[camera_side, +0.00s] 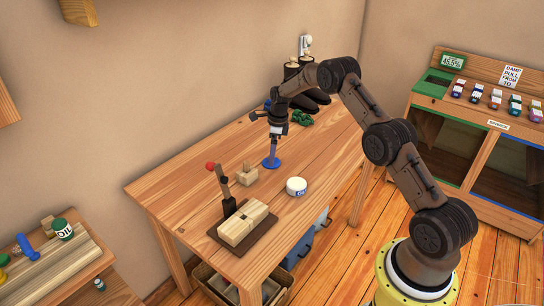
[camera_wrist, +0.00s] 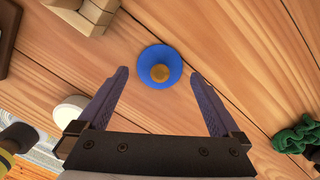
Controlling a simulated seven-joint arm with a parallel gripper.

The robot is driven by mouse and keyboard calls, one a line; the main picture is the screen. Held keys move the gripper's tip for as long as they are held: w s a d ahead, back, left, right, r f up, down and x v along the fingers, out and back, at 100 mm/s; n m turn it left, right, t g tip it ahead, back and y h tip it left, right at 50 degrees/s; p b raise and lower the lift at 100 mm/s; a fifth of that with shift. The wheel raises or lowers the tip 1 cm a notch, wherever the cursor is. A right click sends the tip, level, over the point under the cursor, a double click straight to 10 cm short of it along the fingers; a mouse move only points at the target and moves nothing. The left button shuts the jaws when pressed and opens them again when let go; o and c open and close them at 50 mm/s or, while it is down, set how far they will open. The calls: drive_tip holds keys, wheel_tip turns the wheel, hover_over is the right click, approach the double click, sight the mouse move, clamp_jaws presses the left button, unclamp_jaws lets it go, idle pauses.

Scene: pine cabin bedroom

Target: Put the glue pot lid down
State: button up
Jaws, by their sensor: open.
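The glue pot lid is a blue disc (camera_wrist: 147,57) with a round brown knob (camera_wrist: 160,73) on top, lying flat on the wooden table. In the side view the blue lid (camera_side: 271,163) is at the table's middle, directly below my gripper (camera_side: 272,152). In the wrist view my gripper (camera_wrist: 160,76) is open, its two purple fingers apart on either side of the knob's line, touching nothing that I can see. A small white pot (camera_side: 297,186), with dark marks on its side, stands to the lid's right, apart from it.
Wooden blocks (camera_side: 247,176) stand left of the lid. A block in a dark jig with a red-knobbed lever (camera_side: 211,166) is nearer the front. The table (camera_side: 320,155) is clear right of the lid.

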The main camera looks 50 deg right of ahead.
sight(276, 162)
drive_tip(key=s+a+r+n, duration=0.3)
drive_tip(key=r, duration=0.7)
drive_tip(key=s+a+r+n, duration=0.2)
drive_tip(key=a+r+n, duration=0.1)
drive_tip(key=r, duration=0.8)
drive_tip(key=s+a+r+n+t+h, duration=0.1)
drive_tip(key=s+a+r+n+t, duration=0.1)
drive_tip(key=s+a+r+n, duration=0.8)
drive_tip(key=s+a+f+n+t, duration=0.1)
drive_tip(key=s+a+n, duration=0.2)
drive_tip(key=s, duration=0.9)
drive_tip(key=s+a+f+n+t, duration=0.1)
drive_tip(key=s+a+n, duration=0.2)
drive_tip(key=s+n, duration=0.7)
drive_tip(key=shift+s+a+f, duration=0.15)
drive_tip(key=shift+s+f, duration=0.15)
drive_tip(key=shift+s, duration=0.8)
